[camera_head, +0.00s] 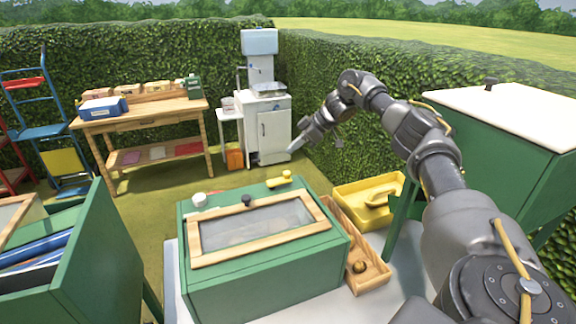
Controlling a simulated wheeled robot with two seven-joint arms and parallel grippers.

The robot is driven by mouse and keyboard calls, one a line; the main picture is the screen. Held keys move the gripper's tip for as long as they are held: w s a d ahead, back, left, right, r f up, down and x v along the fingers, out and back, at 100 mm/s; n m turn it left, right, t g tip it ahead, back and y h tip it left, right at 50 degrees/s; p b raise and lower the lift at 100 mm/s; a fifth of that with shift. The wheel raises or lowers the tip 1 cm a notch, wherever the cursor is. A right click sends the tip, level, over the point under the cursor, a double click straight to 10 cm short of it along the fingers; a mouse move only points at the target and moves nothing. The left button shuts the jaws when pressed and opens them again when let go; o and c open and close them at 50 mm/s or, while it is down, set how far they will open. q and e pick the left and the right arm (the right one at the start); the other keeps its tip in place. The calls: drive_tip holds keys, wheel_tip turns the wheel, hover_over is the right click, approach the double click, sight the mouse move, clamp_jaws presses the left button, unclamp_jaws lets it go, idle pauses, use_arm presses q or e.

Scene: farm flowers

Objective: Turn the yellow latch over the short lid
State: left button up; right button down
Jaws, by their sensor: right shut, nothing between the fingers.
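The yellow latch (279,180) sits on the green top of the box (262,281), behind the far wooden edge of the short lid (258,228). The lid has a pale wood frame, a clear pane and a dark knob (247,200), and it lies flat and closed. From here the latch appears to lie beside the lid's frame, not across it. My right gripper (292,149) is raised beyond the box, up and to the right of the latch and apart from it. Its fingers are shut and empty. My left gripper is out of view.
A white round piece (199,199) sits on the box top. A wooden tray (366,272) and yellow bin (362,199) stand at the box's right. A green cabinet (508,133) with a white top rises at far right, an open green box (81,262) at left.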

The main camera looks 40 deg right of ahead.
sight(285, 172)
drive_tip(key=p+x, duration=0.2)
drive_tip(key=x, duration=0.7)
drive_tip(key=shift+w+a+f+p, duration=0.25)
drive_tip(key=shift+p, duration=0.15)
drive_tip(key=shift+s+d+f+p, duration=0.2)
drive_tip(key=shift+s+d+p, duration=0.2)
drive_tip(key=shift+s+d, duration=0.15)
drive_tip(key=shift+s+d+f+p, duration=0.25)
drive_tip(key=shift+s+d+p, duration=0.15)
drive_tip(key=shift+s+d, duration=0.15)
drive_tip(key=shift+s+d+f, duration=0.1)
drive_tip(key=shift+s+d, duration=0.2)
drive_tip(key=shift+s, duration=0.05)
drive_tip(key=shift+w+a+f, duration=0.1)
